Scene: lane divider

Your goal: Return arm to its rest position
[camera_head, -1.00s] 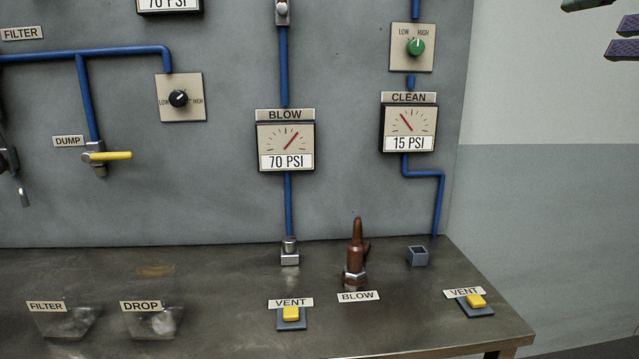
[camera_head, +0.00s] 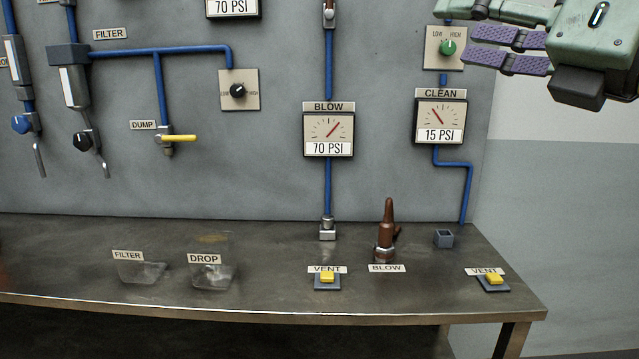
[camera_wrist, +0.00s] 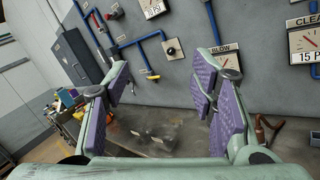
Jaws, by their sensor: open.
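My gripper (camera_head: 512,50) is at the upper right of the head view, raised well above the bench and in front of the wall panel's right part. Its purple-padded fingers point left. In the wrist view my gripper (camera_wrist: 160,105) has its two fingers spread wide apart. Nothing shows between the pads except the panel and bench behind them. It touches nothing that I can see.
A metal bench (camera_head: 100,240) runs below the grey panel (camera_head: 270,180). The brown blow nozzle (camera_head: 386,235) stands upright on it. Clear containers sit at the DROP label (camera_head: 204,259) and the FILTER label (camera_head: 127,256). Gauges, blue pipes and a yellow dump valve handle (camera_head: 180,138) are on the panel.

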